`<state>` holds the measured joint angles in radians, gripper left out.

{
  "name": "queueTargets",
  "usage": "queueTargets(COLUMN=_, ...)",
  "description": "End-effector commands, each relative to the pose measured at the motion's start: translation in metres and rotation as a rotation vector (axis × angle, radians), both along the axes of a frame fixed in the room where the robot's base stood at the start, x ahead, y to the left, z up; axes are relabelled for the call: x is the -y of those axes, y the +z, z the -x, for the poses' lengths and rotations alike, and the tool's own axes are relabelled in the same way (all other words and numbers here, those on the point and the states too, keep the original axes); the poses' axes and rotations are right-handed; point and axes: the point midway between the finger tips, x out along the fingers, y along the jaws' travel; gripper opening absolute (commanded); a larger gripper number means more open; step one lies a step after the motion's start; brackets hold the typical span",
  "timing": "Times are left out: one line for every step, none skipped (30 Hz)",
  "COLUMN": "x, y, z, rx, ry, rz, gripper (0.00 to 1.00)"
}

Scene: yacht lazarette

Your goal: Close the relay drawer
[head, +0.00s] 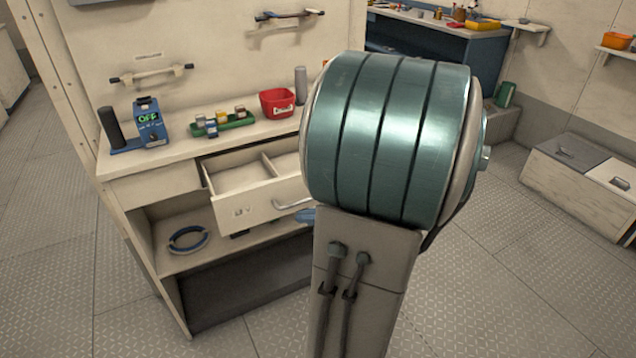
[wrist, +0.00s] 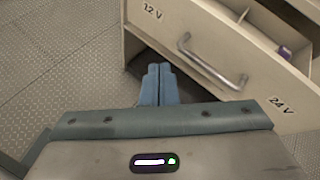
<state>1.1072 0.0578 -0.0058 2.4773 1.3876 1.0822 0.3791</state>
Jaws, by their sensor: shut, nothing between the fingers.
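The relay drawer (head: 247,208) is pulled open from the cream bench in the head view. Its inside has a divider, and the left compartment looks empty. In the wrist view the drawer front (wrist: 255,97) carries the labels 12 V and 24 V, with a metal bar handle (wrist: 212,66) between them. A small purple thing (wrist: 286,52) lies in the 24 V side. My gripper (wrist: 159,68) is shut and empty, its blue fingertips near the lower edge of the drawer front, left of the handle. I cannot tell whether they touch it. My arm hides the drawer's right end in the head view.
On the bench top stand a blue meter reading OFF (head: 149,122), a green tray (head: 222,124) of small blocks and a red bin (head: 277,102). A blue ring (head: 187,239) lies on the shelf below. The floor (head: 490,280) at right is clear.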

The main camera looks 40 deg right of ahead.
Motion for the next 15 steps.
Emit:
queueTargets(x=0.028, y=-0.010, z=0.009, rx=0.023, ry=-0.129, rz=-0.063, gripper=0.00)
queueTargets(x=0.042, y=-0.012, z=0.013, rx=0.040, ry=-0.196, rz=-0.095, gripper=0.00)
queueTargets(x=0.061, y=-0.014, z=0.020, rx=0.063, ry=-0.280, rz=-0.135, gripper=0.00)
queueTargets(x=0.073, y=-0.016, z=0.025, rx=0.079, ry=-0.338, rz=-0.162, gripper=0.00)
queueTargets(x=0.084, y=-0.017, z=0.031, rx=0.095, ry=-0.391, rz=-0.186, gripper=0.00)
queueTargets(x=0.098, y=-0.020, z=0.038, rx=0.115, ry=-0.454, rz=-0.216, gripper=0.00)
queueTargets(x=0.107, y=-0.021, z=0.043, rx=0.128, ry=-0.496, rz=-0.233, gripper=0.00)
queueTargets(x=0.115, y=-0.022, z=0.048, rx=0.141, ry=-0.533, rz=-0.248, gripper=0.00)
queueTargets(x=0.123, y=-0.023, z=0.054, rx=0.154, ry=-0.574, rz=-0.265, gripper=0.00)
queueTargets(x=0.129, y=-0.024, z=0.057, rx=0.162, ry=-0.598, rz=-0.276, gripper=0.00)
queueTargets(x=0.133, y=-0.025, z=0.060, rx=0.170, ry=-0.618, rz=-0.285, gripper=0.00)
queueTargets(x=0.137, y=-0.025, z=0.062, rx=0.177, ry=-0.637, rz=-0.293, gripper=0.00)
queueTargets(x=0.139, y=-0.026, z=0.063, rx=0.181, ry=-0.647, rz=-0.297, gripper=0.00)
queueTargets(x=0.141, y=-0.026, z=0.063, rx=0.185, ry=-0.655, rz=-0.300, gripper=0.00)
queueTargets(x=0.143, y=-0.027, z=0.061, rx=0.186, ry=-0.659, rz=-0.302, gripper=0.00)
